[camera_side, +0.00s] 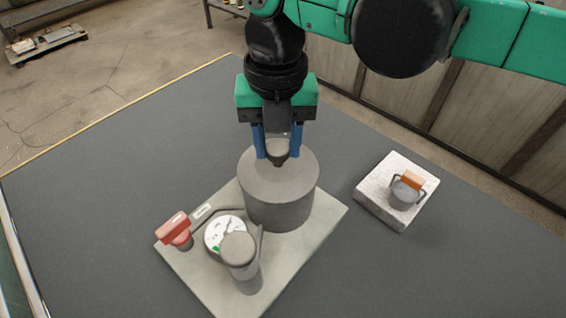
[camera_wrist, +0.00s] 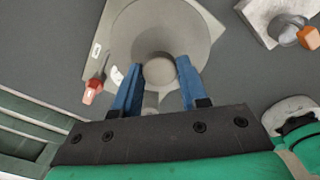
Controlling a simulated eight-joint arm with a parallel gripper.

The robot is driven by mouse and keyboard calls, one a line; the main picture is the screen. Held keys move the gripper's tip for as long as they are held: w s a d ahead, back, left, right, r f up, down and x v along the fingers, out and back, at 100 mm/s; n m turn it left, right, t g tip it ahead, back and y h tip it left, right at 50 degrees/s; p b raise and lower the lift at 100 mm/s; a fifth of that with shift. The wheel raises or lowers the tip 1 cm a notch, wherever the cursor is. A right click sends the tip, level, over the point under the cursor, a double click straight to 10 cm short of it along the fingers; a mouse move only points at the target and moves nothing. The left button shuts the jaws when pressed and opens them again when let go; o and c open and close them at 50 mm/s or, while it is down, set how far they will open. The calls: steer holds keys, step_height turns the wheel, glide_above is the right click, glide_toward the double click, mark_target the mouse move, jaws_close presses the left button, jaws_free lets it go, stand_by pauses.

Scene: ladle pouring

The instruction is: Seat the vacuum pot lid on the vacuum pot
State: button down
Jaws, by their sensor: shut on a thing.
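The grey vacuum pot (camera_side: 280,213) stands upright on a pale base plate. The grey vacuum pot lid (camera_side: 255,180) is a round disc across the pot's top, and I see no clear gap between them; I cannot tell whether it is fully seated. Its wide knob (camera_side: 277,149) stands up from the centre. My gripper (camera_side: 277,152) points down with its two blue fingers shut on the knob. In the wrist view the lid (camera_wrist: 160,25) lies below the fingers, with the knob (camera_wrist: 158,71) between the blue fingertips. The pot is mostly hidden under the lid there.
The pale base plate (camera_side: 325,215) also carries a white dial gauge (camera_side: 222,233), a grey-capped cylinder (camera_side: 239,250) and a red-handled valve (camera_side: 173,227). A light block (camera_side: 380,204) at the right holds a small grey cup (camera_side: 404,195) with an orange grip. The dark mat is otherwise clear.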

jaws_free()
stand_by(0.5)
steer(key=shift+r, duration=0.1)
steer(key=shift+r, duration=3.4)
